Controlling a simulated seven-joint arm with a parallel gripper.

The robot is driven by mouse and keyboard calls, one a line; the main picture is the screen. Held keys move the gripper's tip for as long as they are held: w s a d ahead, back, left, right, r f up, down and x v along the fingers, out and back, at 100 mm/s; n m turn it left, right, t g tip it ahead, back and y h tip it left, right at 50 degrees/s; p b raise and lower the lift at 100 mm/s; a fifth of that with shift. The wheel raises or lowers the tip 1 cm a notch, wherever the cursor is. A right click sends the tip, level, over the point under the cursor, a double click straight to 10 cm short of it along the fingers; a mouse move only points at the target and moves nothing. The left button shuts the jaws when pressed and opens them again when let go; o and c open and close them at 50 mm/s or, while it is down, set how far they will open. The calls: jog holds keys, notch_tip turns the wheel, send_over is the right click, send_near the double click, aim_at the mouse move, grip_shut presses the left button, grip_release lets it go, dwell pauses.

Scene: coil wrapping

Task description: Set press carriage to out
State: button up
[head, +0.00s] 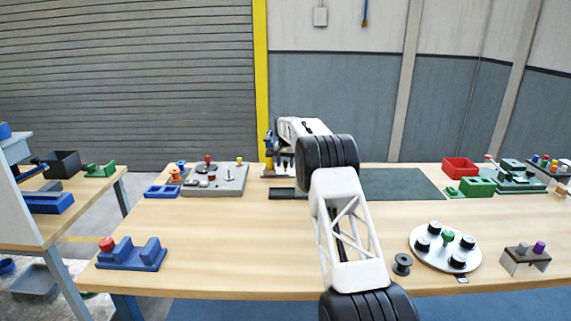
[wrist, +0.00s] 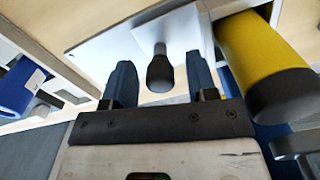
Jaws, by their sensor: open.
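The press (head: 268,165) stands at the back middle of the bench in the head view, largely hidden behind my arm. In the wrist view a black knob (wrist: 160,73) on a short pale stem sticks out from a light plate (wrist: 100,38), which looks like the press carriage. My gripper (wrist: 160,62) is open, with one dark blue finger on each side of the knob. The knob is between the fingers, and gaps show on both sides. How far the carriage is out cannot be told.
A yellow cylinder with a dark end (wrist: 262,62) is close to the right finger in the wrist view. A blue part (wrist: 20,85) is at the left. In the head view a grey board (head: 218,182) is left of the press and a dark green mat (head: 400,184) right.

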jog(key=shift+c, duration=0.2)
grip_shut()
jog(key=shift+d, duration=0.15)
jog(key=d, duration=1)
jog(key=shift+d, duration=0.1)
jog(key=shift+o, duration=0.2)
grip_release()
jog(key=shift+d, duration=0.1)
